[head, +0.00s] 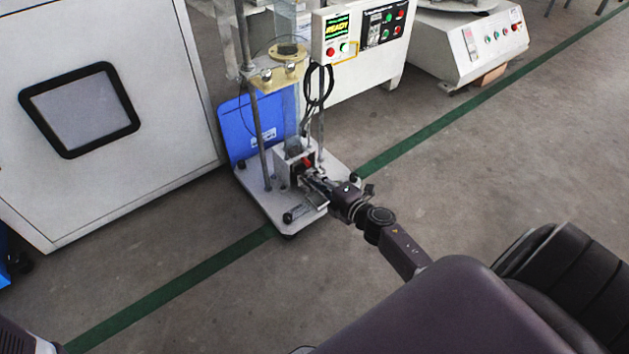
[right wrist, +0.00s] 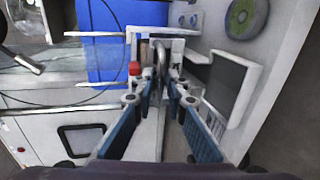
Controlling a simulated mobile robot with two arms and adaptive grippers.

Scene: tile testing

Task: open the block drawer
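The test stand has a small light block housing (head: 281,163) low on its base plate, with a dark opening facing my right gripper. My right gripper (head: 308,176) is close in front of this opening and partly hides the drawer. In the right wrist view, a metal loop handle (right wrist: 160,52) stands on the light housing ahead. The fingers of my right gripper (right wrist: 160,86) converge towards the handle from both sides. A gap shows between the fingertips, and I see no clear contact with the handle. How far the drawer is out cannot be told. My left gripper is not in view.
The stand's base plate (head: 265,205) lies on the floor, with upright rods and a blue panel (head: 233,130) behind. A large grey cabinet (head: 90,185) stands left. A control box (head: 337,36) reading READY stands behind.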

